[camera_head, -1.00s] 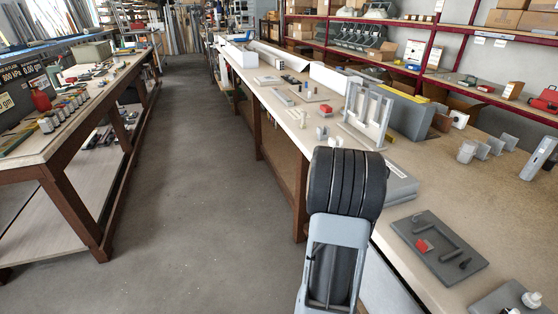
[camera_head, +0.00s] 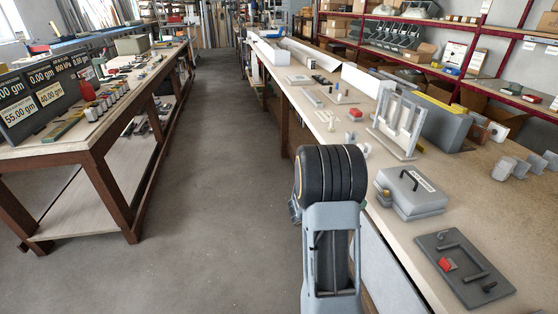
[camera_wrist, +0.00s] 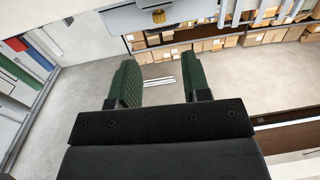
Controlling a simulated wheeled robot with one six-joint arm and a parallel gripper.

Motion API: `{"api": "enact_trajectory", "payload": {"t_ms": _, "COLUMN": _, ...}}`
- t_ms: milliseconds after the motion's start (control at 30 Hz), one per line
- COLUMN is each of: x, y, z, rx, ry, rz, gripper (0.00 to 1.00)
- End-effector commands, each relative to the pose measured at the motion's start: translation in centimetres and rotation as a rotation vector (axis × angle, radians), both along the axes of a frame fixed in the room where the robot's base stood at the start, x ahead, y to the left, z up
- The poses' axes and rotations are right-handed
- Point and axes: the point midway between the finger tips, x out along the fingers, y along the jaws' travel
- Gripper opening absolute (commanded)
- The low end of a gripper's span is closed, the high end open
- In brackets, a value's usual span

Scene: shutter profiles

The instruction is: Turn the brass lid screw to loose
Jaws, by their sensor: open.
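A small brass screw (camera_wrist: 158,16) shows at the top of the wrist view, against the edge of a grey body (camera_wrist: 170,12) that is cut off by the frame. My gripper (camera_wrist: 162,75) is open and empty, its two green-padded fingers apart. The screw appears beyond the fingertips, roughly in line with the gap, and is not touched. In the head view a grey case (camera_head: 412,196) with a black handle and a white label sits on the right bench.
On the right bench (camera_head: 395,245), a dark plate (camera_head: 470,285) with a red piece lies in front of the case and a grey upright frame (camera_head: 398,120) stands behind it. A left bench (camera_head: 95,150) holds signs and jars. The aisle floor (camera_head: 215,180) is clear.

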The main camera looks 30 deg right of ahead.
Motion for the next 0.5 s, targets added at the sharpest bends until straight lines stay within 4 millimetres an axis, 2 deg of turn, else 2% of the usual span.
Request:
{"api": "enact_trajectory", "payload": {"t_ms": 100, "x": 0.8, "y": 2.5, "z": 0.0, "rx": 0.000, "ry": -0.001, "rz": 0.006, "gripper": 0.44}}
{"api": "enact_trajectory", "payload": {"t_ms": 200, "x": 1.5, "y": 4.1, "z": 0.5, "rx": 0.006, "ry": -0.014, "rz": 0.025, "gripper": 0.44}}
{"api": "enact_trajectory", "payload": {"t_ms": 333, "x": 3.9, "y": 4.3, "z": 2.0, "rx": 0.061, "ry": -0.088, "rz": 0.171, "gripper": 0.44}}
{"api": "enact_trajectory", "payload": {"t_ms": 500, "x": 6.9, "y": 5.4, "z": 3.7, "rx": 0.132, "ry": -0.159, "rz": 0.350, "gripper": 0.44}}
